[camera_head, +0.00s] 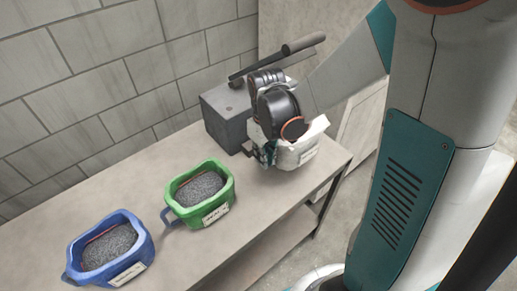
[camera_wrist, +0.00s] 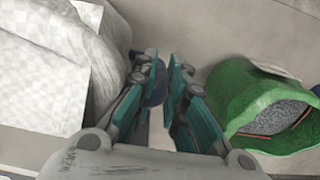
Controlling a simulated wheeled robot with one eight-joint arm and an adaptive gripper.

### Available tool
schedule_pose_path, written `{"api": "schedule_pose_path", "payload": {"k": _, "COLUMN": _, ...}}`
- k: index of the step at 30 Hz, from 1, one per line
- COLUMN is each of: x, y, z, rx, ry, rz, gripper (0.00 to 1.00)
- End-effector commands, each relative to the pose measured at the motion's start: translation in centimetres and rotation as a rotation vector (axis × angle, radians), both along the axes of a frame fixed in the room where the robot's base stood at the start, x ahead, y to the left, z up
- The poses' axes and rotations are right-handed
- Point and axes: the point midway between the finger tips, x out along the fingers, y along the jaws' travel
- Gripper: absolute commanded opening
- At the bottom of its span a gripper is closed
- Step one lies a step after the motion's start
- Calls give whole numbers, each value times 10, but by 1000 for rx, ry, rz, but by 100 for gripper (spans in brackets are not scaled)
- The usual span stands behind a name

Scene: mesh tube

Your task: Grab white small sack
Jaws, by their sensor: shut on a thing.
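The white small sack (camera_head: 299,153) stands on the table near its right end, with a label on its front. It also fills the left side of the wrist view (camera_wrist: 62,75). My gripper (camera_head: 264,153) is at the left side of the sack, and my wrist covers much of the sack's top. In the wrist view my gripper's fingers (camera_wrist: 165,75) are close together beside the sack.
A green sack (camera_head: 184,215) with dark grey grains stands left of the white one, and a blue sack (camera_head: 137,270) farther left. A grey box (camera_head: 222,121) sits behind the white sack, near the tiled wall. The front of the table (camera_head: 250,215) is bare.

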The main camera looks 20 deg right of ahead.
Motion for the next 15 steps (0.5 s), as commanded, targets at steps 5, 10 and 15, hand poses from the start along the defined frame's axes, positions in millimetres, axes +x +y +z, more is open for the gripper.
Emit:
{"api": "schedule_pose_path", "payload": {"k": 5, "x": -21, "y": -7, "z": 1, "rx": -1, "ry": 0, "rz": 0, "gripper": 0}}
{"api": "schedule_pose_path", "payload": {"k": 10, "x": -40, "y": -13, "z": 1, "rx": -1, "ry": 0, "rz": -2, "gripper": 0}}
{"api": "schedule_pose_path", "payload": {"k": 15, "x": -58, "y": -19, "z": 1, "rx": -1, "ry": 0, "rz": 0, "gripper": 0}}
